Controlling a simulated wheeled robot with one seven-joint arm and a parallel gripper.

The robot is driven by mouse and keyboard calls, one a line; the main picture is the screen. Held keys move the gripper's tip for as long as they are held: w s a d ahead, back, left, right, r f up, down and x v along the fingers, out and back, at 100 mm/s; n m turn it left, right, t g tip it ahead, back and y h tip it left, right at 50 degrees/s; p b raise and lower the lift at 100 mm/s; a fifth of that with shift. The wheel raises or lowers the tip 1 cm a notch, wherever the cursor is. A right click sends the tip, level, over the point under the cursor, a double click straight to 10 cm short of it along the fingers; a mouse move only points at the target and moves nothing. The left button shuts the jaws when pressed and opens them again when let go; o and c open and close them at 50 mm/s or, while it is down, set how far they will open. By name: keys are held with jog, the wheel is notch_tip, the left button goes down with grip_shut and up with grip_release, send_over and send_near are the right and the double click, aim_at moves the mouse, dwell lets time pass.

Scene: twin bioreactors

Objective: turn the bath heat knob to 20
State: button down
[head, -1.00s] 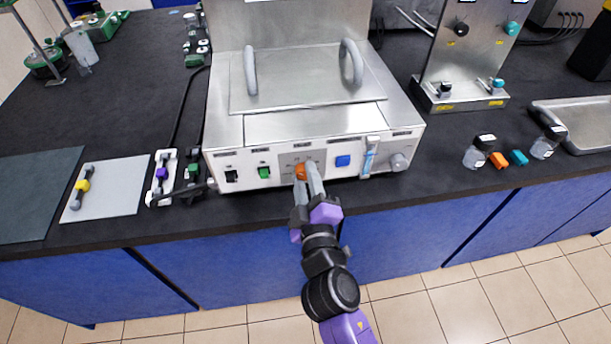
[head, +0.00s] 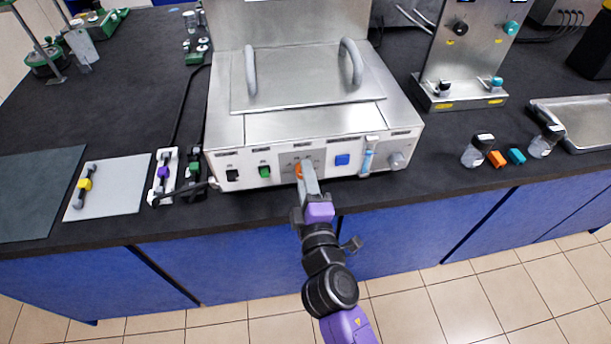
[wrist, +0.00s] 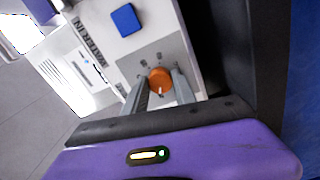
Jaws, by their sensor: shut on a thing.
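The bath (head: 310,125) is a steel box with a lidded top and a front panel of controls. Its orange heat knob (head: 299,171) sits on a grey dial plate between the green switch and the blue button. In the wrist view the orange knob (wrist: 160,80) shows a pale mark on the side towards my gripper. My gripper (wrist: 158,90) is shut on the knob, one finger on each side. In the head view my gripper (head: 305,178) reaches the panel from the front and partly covers the dial. The dial's numbers are too small to read.
On the same panel are a black switch (head: 232,175), a green switch (head: 264,171), a blue button (head: 342,160) and a grey knob (head: 397,160). Jars (head: 478,151) and small orange and teal pieces stand to the right. The floor in front is clear.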

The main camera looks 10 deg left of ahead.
jog(key=shift+f, duration=0.1)
jog(key=c, duration=1)
grip_release()
jog(key=shift+s, duration=0.15)
jog(key=b+v, duration=0.1)
jog(key=v, duration=0.6)
jog(key=shift+s+d, duration=0.1)
jog(key=shift+s, duration=0.2)
